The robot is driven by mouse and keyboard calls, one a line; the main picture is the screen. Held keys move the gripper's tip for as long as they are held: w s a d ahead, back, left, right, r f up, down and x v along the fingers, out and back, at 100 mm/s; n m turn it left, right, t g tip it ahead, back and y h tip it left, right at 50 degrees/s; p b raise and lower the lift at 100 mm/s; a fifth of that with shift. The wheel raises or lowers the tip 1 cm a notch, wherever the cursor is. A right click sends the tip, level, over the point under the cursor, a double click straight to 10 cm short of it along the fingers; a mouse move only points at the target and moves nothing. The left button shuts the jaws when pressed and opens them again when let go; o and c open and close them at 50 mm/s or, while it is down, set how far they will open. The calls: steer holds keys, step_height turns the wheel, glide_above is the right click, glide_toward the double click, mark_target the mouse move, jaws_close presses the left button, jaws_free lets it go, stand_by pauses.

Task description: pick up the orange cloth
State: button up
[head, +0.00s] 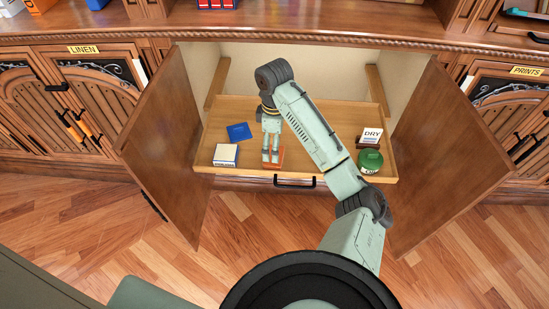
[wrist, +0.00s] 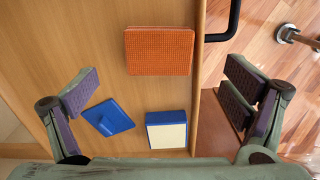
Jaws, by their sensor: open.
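The orange cloth (head: 275,164) is a small, thick, folded block with a ribbed texture. It lies on the pulled-out wooden shelf near its front edge. In the wrist view the orange cloth (wrist: 160,50) shows whole, at the upper middle. My gripper (head: 271,156) is over the cloth in the head view and partly hides it. In the wrist view my gripper (wrist: 162,92) has its fingers wide apart with nothing between the pads. The cloth appears ahead of the fingertips there; I cannot tell the exact height gap.
Left of the cloth are a flat blue piece (head: 238,132) and a blue and cream box (head: 225,155). A green tin (head: 370,161) and a white "DRY" box (head: 372,135) stand right. Open doors (head: 165,135) (head: 445,150) flank the shelf (head: 325,168). A black handle (head: 295,182) is in front.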

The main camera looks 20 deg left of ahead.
steer(key=shift+f+p, duration=0.3)
steer(key=shift+f, duration=2.5)
steer(key=shift+c, duration=0.3)
steer(key=shift+a, duration=0.1)
steer(key=c, duration=1)
steer(key=shift+r, duration=0.1)
steer(key=shift+r, duration=0.65)
step_height(320, 180, up, 2)
steer(key=shift+s+r+b, duration=0.1)
steer(key=shift+r+b, duration=0.05)
steer(key=shift+b, duration=0.15)
steer(key=s+d, duration=0.1)
steer(key=s, duration=0.4)
steer(key=s+d+r, duration=0.1)
steer(key=s, duration=0.4)
steer(key=s+d, duration=0.2)
steer(key=s, duration=0.3)
steer(key=shift+s+r+p, duration=0.15)
steer(key=shift+p, duration=0.2)
